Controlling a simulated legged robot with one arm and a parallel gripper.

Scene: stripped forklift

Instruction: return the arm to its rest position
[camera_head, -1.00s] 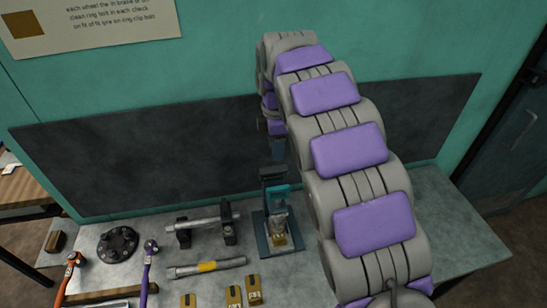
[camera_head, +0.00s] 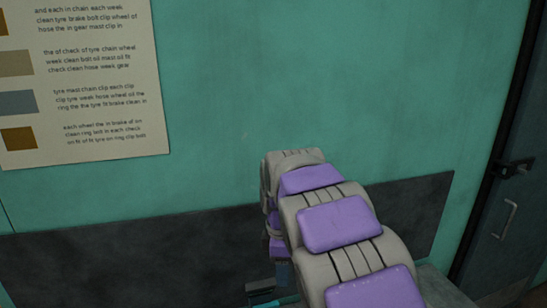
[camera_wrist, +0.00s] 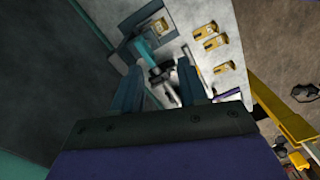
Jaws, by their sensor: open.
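My arm, grey with purple pads, reaches forward over the bench in the head view. Its far end bends down, and the fingertips are hidden there. In the wrist view my gripper (camera_wrist: 165,88) shows two blue-grey fingers set apart. A fixture with a teal part (camera_wrist: 146,45) and a pale metal piece lies beyond and between the fingers. I cannot tell how far the fingertips are from it. The teal part also shows at the bottom of the head view (camera_head: 262,303).
A yellow bar (camera_wrist: 280,112) runs past the bench edge. A green wall (camera_head: 330,80) with a dark panel (camera_head: 130,255) stands behind. A dark door (camera_head: 510,225) is at right, a poster (camera_head: 85,80) at left.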

